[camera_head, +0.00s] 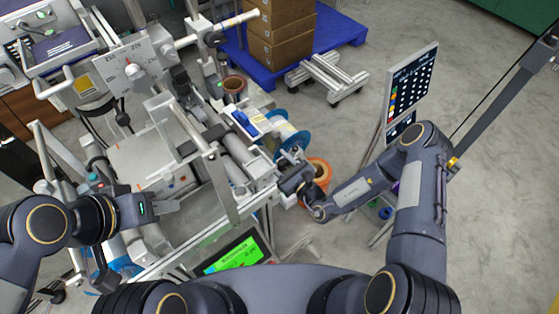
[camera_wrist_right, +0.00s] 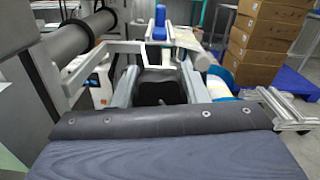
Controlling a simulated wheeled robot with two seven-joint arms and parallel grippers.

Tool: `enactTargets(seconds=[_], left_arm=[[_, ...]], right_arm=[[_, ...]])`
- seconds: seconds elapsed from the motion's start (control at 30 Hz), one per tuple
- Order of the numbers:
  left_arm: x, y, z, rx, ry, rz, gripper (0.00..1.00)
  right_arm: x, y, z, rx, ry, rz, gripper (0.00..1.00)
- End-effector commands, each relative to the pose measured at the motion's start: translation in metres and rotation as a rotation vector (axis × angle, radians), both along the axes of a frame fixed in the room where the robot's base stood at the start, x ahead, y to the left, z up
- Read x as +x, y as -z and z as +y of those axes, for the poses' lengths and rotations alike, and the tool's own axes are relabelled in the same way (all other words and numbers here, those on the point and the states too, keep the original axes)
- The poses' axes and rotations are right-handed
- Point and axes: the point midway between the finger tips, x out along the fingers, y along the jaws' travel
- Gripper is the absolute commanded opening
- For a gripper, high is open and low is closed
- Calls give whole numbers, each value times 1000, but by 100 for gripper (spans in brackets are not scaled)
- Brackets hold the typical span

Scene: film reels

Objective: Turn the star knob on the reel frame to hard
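A pale knob (camera_head: 132,70) sits on an upright white plate (camera_head: 112,62) with printed marks, at the upper left of the reel frame. I cannot tell its star shape or read its setting. My right gripper (camera_head: 292,180) is beside the right end of the frame's grey rollers, well away from that plate.
A blue-flanged reel (camera_head: 290,138) and an orange ring (camera_head: 318,172) are near my right gripper. A green screen (camera_head: 235,255) is at the front. Brown boxes (camera_head: 280,35) stand on a blue pallet (camera_head: 345,30).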

Motion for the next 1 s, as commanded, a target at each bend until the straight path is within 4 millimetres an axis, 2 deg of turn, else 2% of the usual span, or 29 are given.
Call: enactTargets(seconds=[0.03, 0.17, 0.27, 0.57, 0.87, 0.9, 1.0], left_arm=[[0, 0, 0, 0, 0, 0, 36], [0, 0, 0, 0, 0, 0, 36], [0, 0, 0, 0, 0, 0, 36], [0, -2, 0, 0, 0, 0, 36], [0, -1, 0, 0, 0, 0, 36], [0, -1, 0, 0, 0, 0, 36], [0, -1, 0, 0, 0, 0, 36]], right_arm=[[0, 0, 0, 0, 0, 0, 33], [0, 0, 0, 0, 0, 0, 17], [0, 0, -1, 21, 1, 16, 17], [-1, 0, 0, 282, 2, 204, 17], [-1, 0, 1, 303, 1, 220, 17], [-1, 0, 1, 303, 1, 220, 41], [-1, 0, 1, 303, 1, 220, 54]])
